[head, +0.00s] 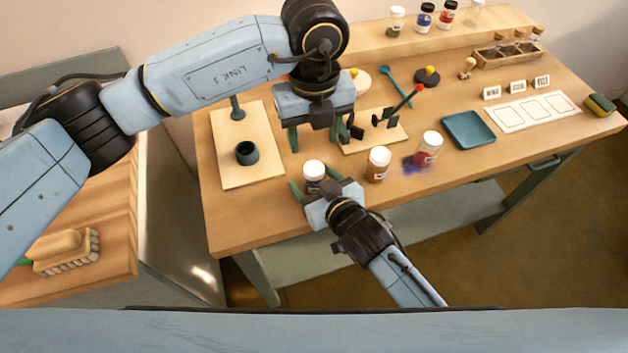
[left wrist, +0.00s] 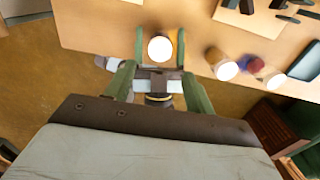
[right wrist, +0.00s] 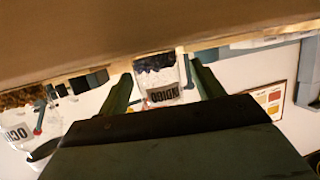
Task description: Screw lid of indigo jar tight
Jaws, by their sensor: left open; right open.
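The indigo jar (head: 312,185) stands near the table's front edge with a white lid (head: 313,167) on top; whether it sits tight cannot be told. In the right wrist view its INDIGO label (right wrist: 164,95) shows upside down between my right fingers. My right gripper (head: 314,183) is open, low at the table front, with a finger on each side of the jar; contact is not clear. My left gripper (head: 314,138) is open and empty, pointing down, above and behind the jar in the head view. In the left wrist view the lid (left wrist: 160,48) shows just beyond my left fingers.
An ochre jar (head: 378,165) and a white-lidded jar (head: 430,147) with spilled red and blue powder stand to the right. A teal tray (head: 467,130) is farther right. A board (head: 232,172) with a dark cup (head: 247,153) lies left.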

